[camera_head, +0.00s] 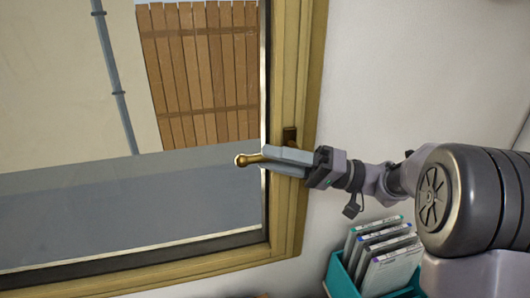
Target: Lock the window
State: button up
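The window (301,95) has a wooden frame and fills the left of the head view. Its brass handle (250,160) points left, roughly level, with its rounded end over the glass. A dark handle plate (290,135) sits on the frame above my gripper. My gripper (268,161) reaches in from the right at the handle. Its grey fingers lie along the lever, and the rounded end sticks out past the fingertips. The fingers hide the rest of the lever. I cannot tell whether they press on it.
A teal holder (340,277) with several upright cases (392,268) stands below my arm at the bottom right. A plain white wall (420,70) lies right of the window. A wooden fence (205,70) and a pipe show outside through the glass.

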jog(key=shift+x, duration=1)
grip_shut()
dwell(0.7)
